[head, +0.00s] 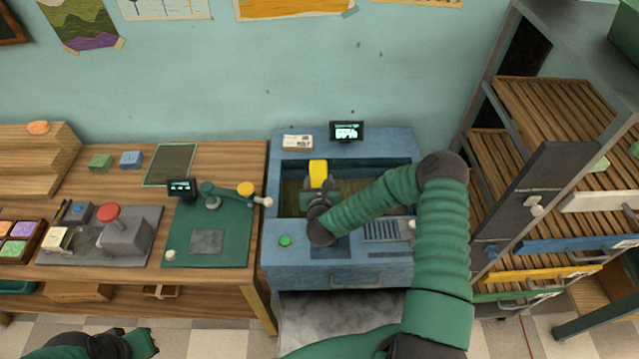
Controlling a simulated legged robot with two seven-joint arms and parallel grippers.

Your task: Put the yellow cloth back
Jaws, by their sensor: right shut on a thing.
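The yellow cloth (318,171) shows as a small upright yellow patch over the open basin of the blue machine (340,260). My right gripper (316,189) reaches down over the basin from the right and is shut on the cloth.
A wooden bench (225,160) with a red-knobbed press (122,235) and a green mat (230,250) stands left of the machine. A small display (346,131) stands at the machine's back. A slatted rack (550,110) with coloured drawer fronts stands close on the right.

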